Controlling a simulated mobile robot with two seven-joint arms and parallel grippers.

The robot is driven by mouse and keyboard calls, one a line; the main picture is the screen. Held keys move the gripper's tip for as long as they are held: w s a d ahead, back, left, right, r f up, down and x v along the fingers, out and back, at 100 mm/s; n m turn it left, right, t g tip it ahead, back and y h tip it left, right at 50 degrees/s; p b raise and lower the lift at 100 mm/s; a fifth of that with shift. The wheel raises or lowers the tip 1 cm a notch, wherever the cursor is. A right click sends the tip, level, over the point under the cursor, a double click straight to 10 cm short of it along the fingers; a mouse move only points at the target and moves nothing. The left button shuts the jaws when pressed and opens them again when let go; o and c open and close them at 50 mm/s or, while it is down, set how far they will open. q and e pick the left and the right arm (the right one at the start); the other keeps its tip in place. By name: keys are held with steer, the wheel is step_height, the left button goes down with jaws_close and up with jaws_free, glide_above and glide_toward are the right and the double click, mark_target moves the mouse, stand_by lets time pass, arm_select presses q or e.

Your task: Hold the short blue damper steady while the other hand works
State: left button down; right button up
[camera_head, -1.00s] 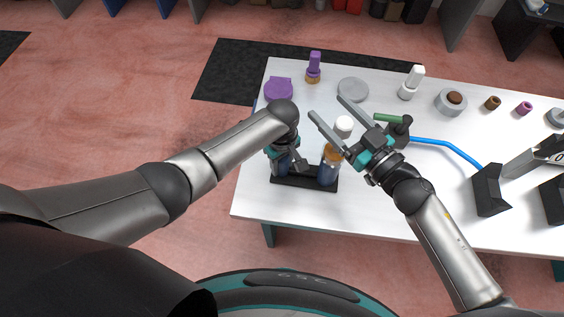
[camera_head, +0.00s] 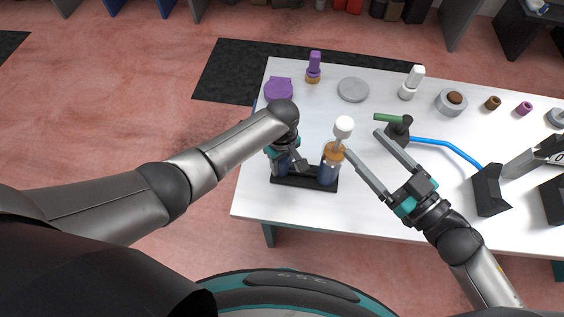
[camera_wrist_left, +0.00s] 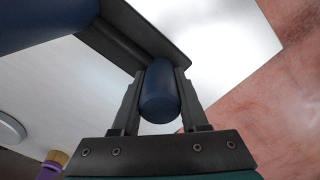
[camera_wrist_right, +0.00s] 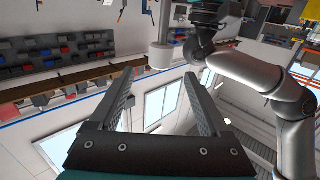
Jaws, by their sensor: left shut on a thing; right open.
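My left gripper (camera_head: 289,160) is shut on the short blue damper (camera_head: 282,168) at the left end of a black stand (camera_head: 305,183). The left wrist view shows the dark blue damper (camera_wrist_left: 160,95) between both fingers, its rounded end towards the camera. In the head view my arm hides most of it. A taller blue damper (camera_head: 328,173) stands upright at the stand's right end, with an orange-brown collar (camera_head: 334,152) and a rod with a white cap (camera_head: 343,126) above. My right gripper (camera_head: 362,142) is open and empty, to the right of that collar and apart from the cap.
On the white table (camera_head: 390,205), a black fixture with a green handle (camera_head: 388,118) and blue hose (camera_head: 440,143) lies beyond my right gripper. A purple lid (camera_head: 278,88), grey disc (camera_head: 353,90) and several small parts line the back. The front middle is clear.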

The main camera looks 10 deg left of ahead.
arm_select(q)
steer(key=shift+s, duration=0.1)
arm_select(e)
steer(key=shift+v, duration=0.8)
arm_select(q)
steer(key=shift+c, duration=1.8)
jaws_free()
steer(key=shift+r, duration=0.15)
